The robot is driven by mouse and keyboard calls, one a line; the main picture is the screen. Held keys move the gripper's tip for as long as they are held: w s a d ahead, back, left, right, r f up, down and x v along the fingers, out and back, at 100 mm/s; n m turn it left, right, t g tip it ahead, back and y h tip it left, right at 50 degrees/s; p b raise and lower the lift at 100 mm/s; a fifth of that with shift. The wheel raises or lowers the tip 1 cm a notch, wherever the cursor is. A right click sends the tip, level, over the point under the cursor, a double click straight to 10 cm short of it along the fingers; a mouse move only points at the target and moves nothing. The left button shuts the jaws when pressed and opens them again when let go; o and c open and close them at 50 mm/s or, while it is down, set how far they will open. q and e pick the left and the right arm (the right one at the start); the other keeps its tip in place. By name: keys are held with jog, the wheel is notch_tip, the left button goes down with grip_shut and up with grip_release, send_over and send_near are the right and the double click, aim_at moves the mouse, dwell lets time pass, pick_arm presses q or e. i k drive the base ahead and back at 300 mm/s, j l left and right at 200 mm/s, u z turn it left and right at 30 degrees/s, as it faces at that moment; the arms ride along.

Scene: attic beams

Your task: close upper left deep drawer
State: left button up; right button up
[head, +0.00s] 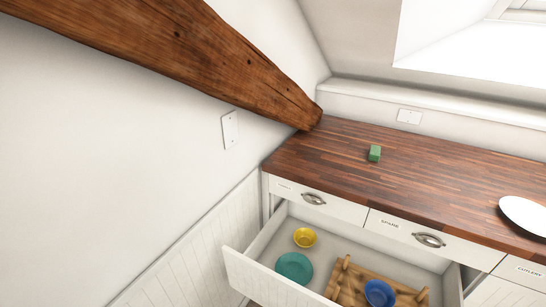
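The deep drawer (248,275) in the upper left of the white cabinet is pulled well out, below two shallow drawers. Its front panel stands clear of the cabinet, and its lower part is cut off by the picture's bottom edge. Inside are a yellow bowl (304,237), a teal plate (294,268), and a wooden rack (347,281) with a blue bowl (379,293) at it. The deep drawer's handle does not show. Neither of my grippers is in view.
Above it are a shallow drawer (341,207) and a drawer labelled spare (400,231), both shut. A wooden counter (430,175) carries a green block (375,153) and a white plate (524,214). A thick beam (180,50) slopes down along the left wall.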

aim_at(407, 268)
jog(key=z, duration=0.9)
